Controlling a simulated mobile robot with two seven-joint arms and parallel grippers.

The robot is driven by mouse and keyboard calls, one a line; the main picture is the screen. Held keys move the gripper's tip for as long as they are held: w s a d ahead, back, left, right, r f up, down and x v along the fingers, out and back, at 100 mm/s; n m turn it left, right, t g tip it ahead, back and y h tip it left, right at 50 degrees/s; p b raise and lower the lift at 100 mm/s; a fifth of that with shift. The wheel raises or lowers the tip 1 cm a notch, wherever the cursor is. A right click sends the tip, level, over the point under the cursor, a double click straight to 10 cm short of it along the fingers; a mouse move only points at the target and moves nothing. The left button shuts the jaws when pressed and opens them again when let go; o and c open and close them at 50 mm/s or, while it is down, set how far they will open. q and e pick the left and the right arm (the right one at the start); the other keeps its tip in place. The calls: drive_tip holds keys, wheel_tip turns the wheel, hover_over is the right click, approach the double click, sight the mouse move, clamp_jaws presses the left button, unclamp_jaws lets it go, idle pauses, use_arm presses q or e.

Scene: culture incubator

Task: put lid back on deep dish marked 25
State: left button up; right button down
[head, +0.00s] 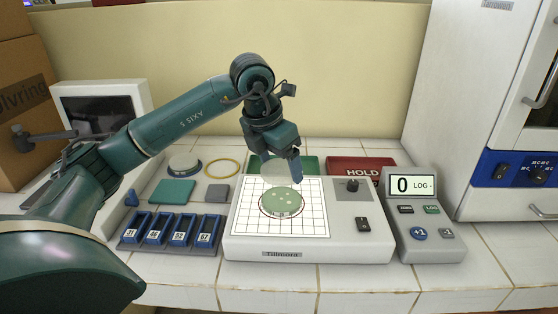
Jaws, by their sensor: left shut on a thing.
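A round dish with a green surface and small pale specks (282,201) sits on the white grid of the counter device (240,243), inside a red ring. I cannot read a 25 on it. My left gripper (296,177) reaches in from above, just behind the dish. It is shut on a pale, see-through round lid (274,171), which shows at the left of its fingers, over the back edge of the grid. The lid is apart from the dish in the picture; its exact height is hard to tell. My right gripper is not in view.
A green mat (311,165) and a red HOLD mat (362,167) lie behind the device. A log counter (421,243) stands at right, and several numbered blue holders (207,234) at left.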

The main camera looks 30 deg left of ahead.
sight(282, 196)
use_arm(q)
wheel_tip(282, 196, down, 5)
drive_tip(key=b, duration=0.3)
drive_tip(key=shift+b, duration=0.3)
drive_tip(key=shift+f+b, duration=0.3)
drive_tip(key=shift+f, duration=0.2)
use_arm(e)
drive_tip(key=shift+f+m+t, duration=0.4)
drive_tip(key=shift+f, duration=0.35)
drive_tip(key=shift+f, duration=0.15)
use_arm(q)
drive_tip(key=shift+f, duration=0.15)
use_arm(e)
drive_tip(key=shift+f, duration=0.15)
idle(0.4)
use_arm(q)
drive_tip(key=o, duration=0.9)
drive_tip(key=shift+o, duration=0.2)
